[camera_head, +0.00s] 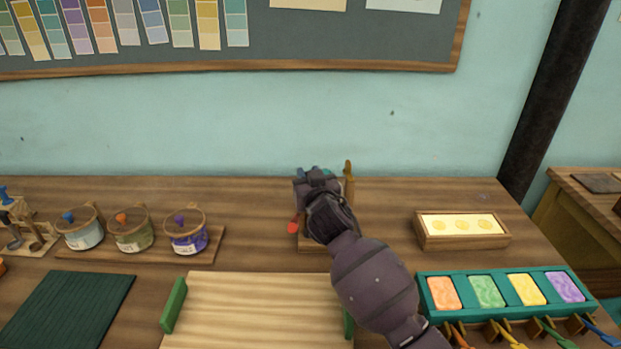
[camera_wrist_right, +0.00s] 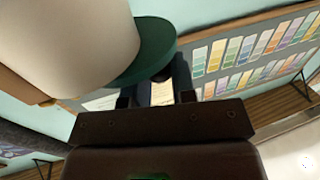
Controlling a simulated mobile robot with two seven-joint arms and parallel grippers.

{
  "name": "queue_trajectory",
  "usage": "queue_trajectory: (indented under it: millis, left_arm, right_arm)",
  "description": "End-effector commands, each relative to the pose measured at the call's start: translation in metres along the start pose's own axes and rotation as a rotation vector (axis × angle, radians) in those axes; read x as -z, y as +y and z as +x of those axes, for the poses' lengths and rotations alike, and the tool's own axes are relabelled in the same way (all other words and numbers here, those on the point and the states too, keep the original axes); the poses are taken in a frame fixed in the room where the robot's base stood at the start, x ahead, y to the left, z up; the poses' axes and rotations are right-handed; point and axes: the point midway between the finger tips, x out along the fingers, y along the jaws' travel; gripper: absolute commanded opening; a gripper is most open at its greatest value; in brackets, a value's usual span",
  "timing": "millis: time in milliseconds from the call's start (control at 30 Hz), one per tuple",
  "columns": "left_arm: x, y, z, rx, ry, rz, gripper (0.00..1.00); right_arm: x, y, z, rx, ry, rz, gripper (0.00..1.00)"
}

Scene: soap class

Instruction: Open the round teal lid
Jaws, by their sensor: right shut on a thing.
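In the wrist view the round teal lid (camera_wrist_right: 150,52) is a dark green-teal disc at the end of a cream, rounded jar (camera_wrist_right: 75,40). My right gripper (camera_wrist_right: 160,94) is at the lid's edge, its two fingers shut on a small dark part there. I cannot tell whether there is a gap between lid and jar. In the head view my right gripper (camera_head: 318,181) reaches to the back of the table and hides most of the jar. Only a little teal (camera_head: 327,171) shows behind it. My left gripper is not in view.
A wooden stand with a red-ended piece (camera_head: 292,227) is partly hidden under my arm. Lidded glass jars (camera_head: 186,232) stand at left. A wooden board (camera_head: 250,305) with green handles lies in front. A cream-filled box (camera_head: 462,229) and a teal tray (camera_head: 430,292) are at right.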

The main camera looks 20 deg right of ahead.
Motion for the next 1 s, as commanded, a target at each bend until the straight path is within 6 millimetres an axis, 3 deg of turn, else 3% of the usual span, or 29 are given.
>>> queue_trajectory:
  millis: [533,567,600,1000]
  left_arm:
    - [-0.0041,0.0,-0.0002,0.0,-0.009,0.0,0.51]
    - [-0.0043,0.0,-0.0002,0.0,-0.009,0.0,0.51]
    - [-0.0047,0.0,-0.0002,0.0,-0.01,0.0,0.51]
    - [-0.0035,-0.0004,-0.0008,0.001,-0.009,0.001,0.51]
  right_arm:
    - [0.0005,-0.0006,0.0011,-0.014,0.001,0.0,0.0]
    - [0.0005,-0.0006,0.0011,-0.014,0.001,0.0,0.29]
    - [0.0005,-0.0006,0.0011,-0.014,0.001,0.0,0.33]
    - [0.0007,-0.0011,-0.0069,-0.013,0.001,0.001,0.33]
